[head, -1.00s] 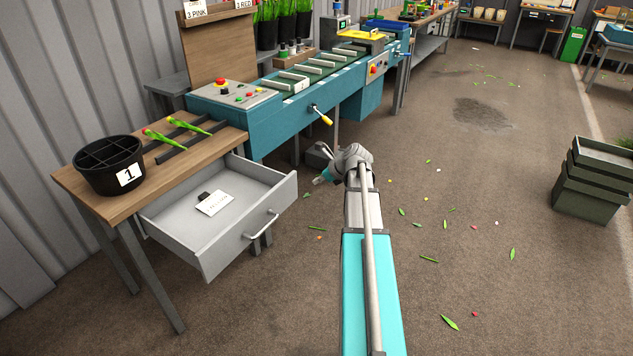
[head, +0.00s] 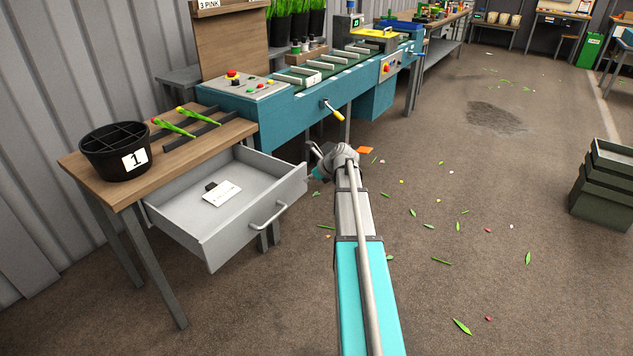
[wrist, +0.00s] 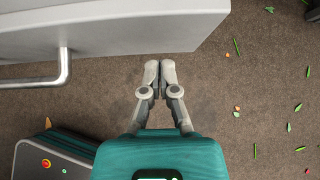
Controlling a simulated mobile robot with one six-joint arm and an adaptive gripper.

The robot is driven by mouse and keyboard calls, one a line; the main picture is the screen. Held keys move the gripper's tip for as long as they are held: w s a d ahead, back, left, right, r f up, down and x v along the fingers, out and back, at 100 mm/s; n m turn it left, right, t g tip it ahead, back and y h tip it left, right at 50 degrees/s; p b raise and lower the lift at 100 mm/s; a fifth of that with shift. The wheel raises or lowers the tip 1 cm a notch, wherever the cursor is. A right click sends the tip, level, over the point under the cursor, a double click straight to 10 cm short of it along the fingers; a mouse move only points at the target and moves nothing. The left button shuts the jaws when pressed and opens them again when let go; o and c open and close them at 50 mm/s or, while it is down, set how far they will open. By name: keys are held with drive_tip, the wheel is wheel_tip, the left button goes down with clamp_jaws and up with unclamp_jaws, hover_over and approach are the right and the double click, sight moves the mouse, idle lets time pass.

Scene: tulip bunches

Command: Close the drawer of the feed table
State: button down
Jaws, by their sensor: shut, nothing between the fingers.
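The feed table (head: 186,157) is wooden-topped and stands at the left in the head view. Its grey drawer (head: 184,236) is pulled far out. A white card and a small dark object lie inside it. The drawer's bar handle (head: 268,220) is on the front panel, and it also shows at the left in the wrist view (wrist: 40,82). In the head view the fingers are mostly hidden by my wrist, right of the drawer.
A black divided bucket (head: 116,154) marked 1 and two tulips (head: 176,123) are on the table top. A teal conveyor machine (head: 300,110) stands behind. Dark stacked crates (head: 601,185) are at the right. The floor between holds scattered leaves and is otherwise clear.

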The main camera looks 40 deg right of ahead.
drive_tip(key=shift+w+a, duration=0.2)
drive_tip(key=shift+w, duration=0.35)
drive_tip(key=shift+w+a, duration=0.2)
drive_tip(key=shift+w, duration=0.35)
drive_tip(key=shift+d, duration=0.1)
drive_tip(key=shift+w, duration=0.1)
